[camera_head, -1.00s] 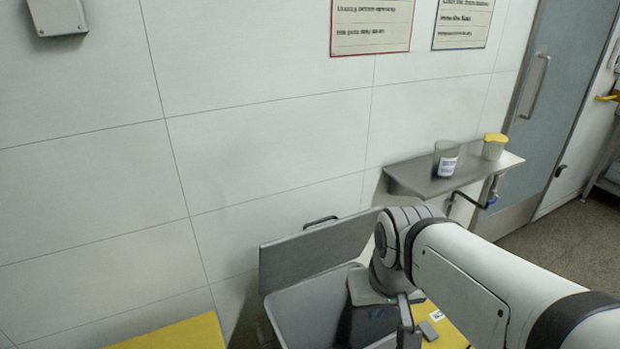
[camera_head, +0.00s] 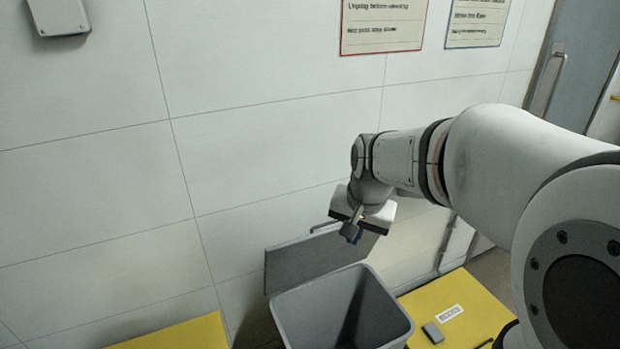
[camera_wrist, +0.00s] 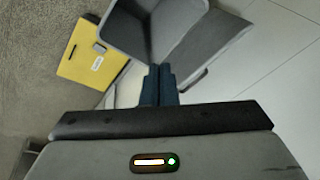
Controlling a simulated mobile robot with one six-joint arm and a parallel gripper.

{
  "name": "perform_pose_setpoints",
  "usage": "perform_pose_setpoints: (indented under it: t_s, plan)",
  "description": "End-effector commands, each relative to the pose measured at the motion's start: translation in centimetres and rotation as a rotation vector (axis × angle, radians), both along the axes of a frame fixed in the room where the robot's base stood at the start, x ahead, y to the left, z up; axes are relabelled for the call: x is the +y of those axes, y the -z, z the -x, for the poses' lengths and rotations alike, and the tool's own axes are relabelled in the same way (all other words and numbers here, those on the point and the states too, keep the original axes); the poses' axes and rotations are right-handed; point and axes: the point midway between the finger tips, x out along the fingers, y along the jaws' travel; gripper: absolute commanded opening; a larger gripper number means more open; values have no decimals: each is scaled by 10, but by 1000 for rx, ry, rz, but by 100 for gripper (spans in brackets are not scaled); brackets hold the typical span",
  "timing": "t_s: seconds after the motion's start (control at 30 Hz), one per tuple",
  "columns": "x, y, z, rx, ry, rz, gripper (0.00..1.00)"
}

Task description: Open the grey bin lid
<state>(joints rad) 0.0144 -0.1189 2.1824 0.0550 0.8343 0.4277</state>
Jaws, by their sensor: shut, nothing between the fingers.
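The grey bin (camera_head: 345,308) stands against the wall with its mouth uncovered; its inside shows in both views. The grey bin lid (camera_head: 305,262) is raised at the back of the bin, leaning up toward the wall, with a dark handle (camera_head: 322,227) at its top edge. My gripper (camera_head: 350,232) is above the lid's right end, with its fingers together and empty. In the wrist view the closed fingertips (camera_wrist: 160,75) overlap the edge of the bin (camera_wrist: 130,30) and the raised lid (camera_wrist: 210,50); whether they touch the lid I cannot tell.
A yellow platform (camera_head: 455,305) with a label and a small grey block (camera_head: 433,332) lies right of the bin; another yellow surface (camera_head: 180,335) is at left. The white tiled wall (camera_head: 270,110) is close behind. My arm hides the wall shelf.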

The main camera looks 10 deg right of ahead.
Motion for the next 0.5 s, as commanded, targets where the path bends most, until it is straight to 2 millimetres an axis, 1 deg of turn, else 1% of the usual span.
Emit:
perform_pose_setpoints:
  t_s: [0.03,0.07,0.1,0.17,0.2,0.3,0.4,0.5]
  plan:
    - [-1,2,-26,9,72,-23,0]
    - [-1,4,-40,12,119,-38,0]
    - [-1,7,-60,13,181,-59,0]
    - [-2,14,-87,18,273,-87,0]
    - [-3,20,-105,21,333,-106,0]
    - [-5,36,-145,28,473,-150,0]
    - [-7,53,-176,34,589,-186,0]
    - [-8,66,-197,39,672,-213,0]
